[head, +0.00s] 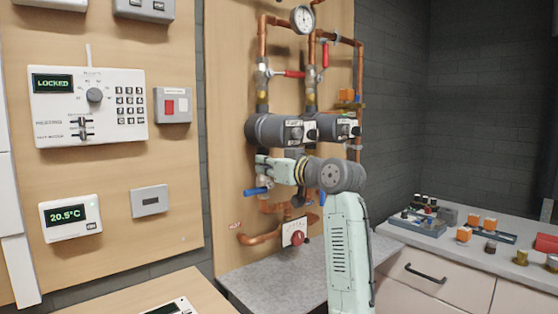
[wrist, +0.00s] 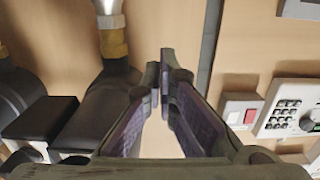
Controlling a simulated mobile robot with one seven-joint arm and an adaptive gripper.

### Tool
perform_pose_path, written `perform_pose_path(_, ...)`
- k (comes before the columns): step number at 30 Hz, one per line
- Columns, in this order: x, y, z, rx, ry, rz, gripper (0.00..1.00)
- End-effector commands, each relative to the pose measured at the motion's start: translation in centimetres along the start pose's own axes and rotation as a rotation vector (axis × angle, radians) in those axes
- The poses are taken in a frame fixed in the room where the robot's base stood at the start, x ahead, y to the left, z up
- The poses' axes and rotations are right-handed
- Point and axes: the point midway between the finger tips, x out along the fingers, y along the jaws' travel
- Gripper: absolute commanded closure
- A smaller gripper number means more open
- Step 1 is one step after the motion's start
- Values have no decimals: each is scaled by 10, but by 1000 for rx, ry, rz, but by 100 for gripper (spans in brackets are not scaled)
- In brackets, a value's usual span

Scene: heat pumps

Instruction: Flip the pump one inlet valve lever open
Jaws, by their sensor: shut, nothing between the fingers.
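Two dark pumps sit side by side on copper pipes in the head view, the left pump (head: 266,130) and the right pump (head: 328,126); their labels are too small to read. A blue lever (head: 257,191) below the left pump points sideways to the left, across its pipe. Another blue lever (head: 322,198) is partly hidden by my arm. My gripper (head: 261,161) is just below the left pump and above the left blue lever, apart from that lever. Its fingers (wrist: 160,82) are shut and empty in the wrist view, beside a dark pump body (wrist: 98,112). No blue lever shows there.
Above the pumps, one red lever (head: 290,73) lies sideways and another (head: 325,53) stands along its pipe. A gauge (head: 303,19) is on top. A white box with a red knob (head: 297,238) is below. A control panel (head: 88,105) hangs left; a cluttered counter (head: 500,262) stands right.

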Motion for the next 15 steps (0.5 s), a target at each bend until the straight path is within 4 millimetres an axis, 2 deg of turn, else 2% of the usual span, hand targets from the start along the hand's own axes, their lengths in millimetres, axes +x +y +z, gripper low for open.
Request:
perform_pose_path(1,6,1,5,4,-4,0,100)
perform_pose_path(6,10,0,29,3,-2,0,100)
perform_pose_path(15,12,0,40,1,0,0,100)
